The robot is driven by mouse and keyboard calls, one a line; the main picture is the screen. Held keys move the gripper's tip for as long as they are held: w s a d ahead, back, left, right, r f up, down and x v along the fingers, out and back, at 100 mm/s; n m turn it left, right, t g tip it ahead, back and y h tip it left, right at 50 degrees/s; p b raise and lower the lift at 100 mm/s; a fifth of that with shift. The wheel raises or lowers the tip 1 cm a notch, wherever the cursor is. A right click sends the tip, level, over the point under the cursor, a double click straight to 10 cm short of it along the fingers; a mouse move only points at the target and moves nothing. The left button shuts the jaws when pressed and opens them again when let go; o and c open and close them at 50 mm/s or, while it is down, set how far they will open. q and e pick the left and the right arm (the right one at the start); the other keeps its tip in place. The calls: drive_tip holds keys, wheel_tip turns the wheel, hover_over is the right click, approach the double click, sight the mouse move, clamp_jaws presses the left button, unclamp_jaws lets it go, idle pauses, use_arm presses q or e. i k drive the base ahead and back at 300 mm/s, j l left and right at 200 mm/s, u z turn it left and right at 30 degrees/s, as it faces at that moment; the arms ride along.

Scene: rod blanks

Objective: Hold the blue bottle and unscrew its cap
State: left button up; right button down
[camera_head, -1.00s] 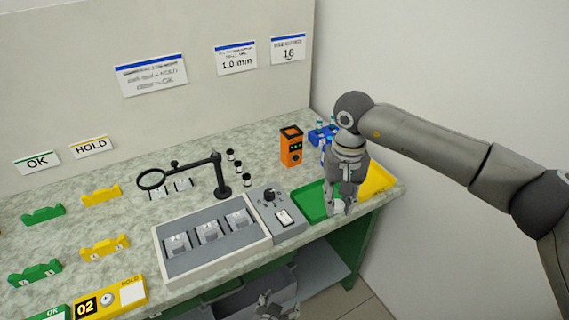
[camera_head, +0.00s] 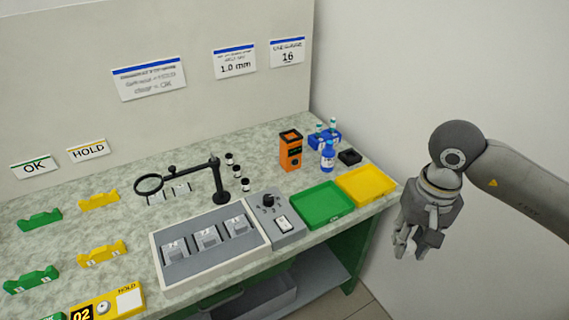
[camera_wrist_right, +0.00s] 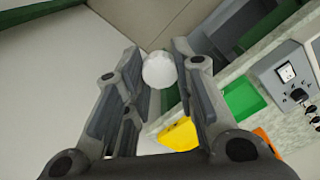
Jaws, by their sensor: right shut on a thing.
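The blue bottle (camera_head: 327,157) stands upright on the bench at the back right, in front of a blue rack. Its top is too small to tell whether a cap is on it. My right gripper (camera_head: 408,248) is off the bench's right end, well apart from the bottle. In the right wrist view, my right gripper (camera_wrist_right: 159,75) is shut on a white round thing (camera_wrist_right: 159,70) between its fingertips. I cannot tell for sure whether this is the cap. My left gripper is out of view.
A blue rack (camera_head: 318,141) with small bottles, a black block (camera_head: 350,157) and an orange device (camera_head: 291,151) stand near the bottle. Green (camera_head: 322,206) and yellow (camera_head: 367,186) trays lie in front. A magnifier (camera_head: 216,180) stands left. Right of the bench is free floor.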

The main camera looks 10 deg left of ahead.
sight(328, 153)
drive_tip(key=i+l+u, duration=0.1)
drive_tip(key=i+u, duration=0.15)
drive_tip(key=i, duration=0.75)
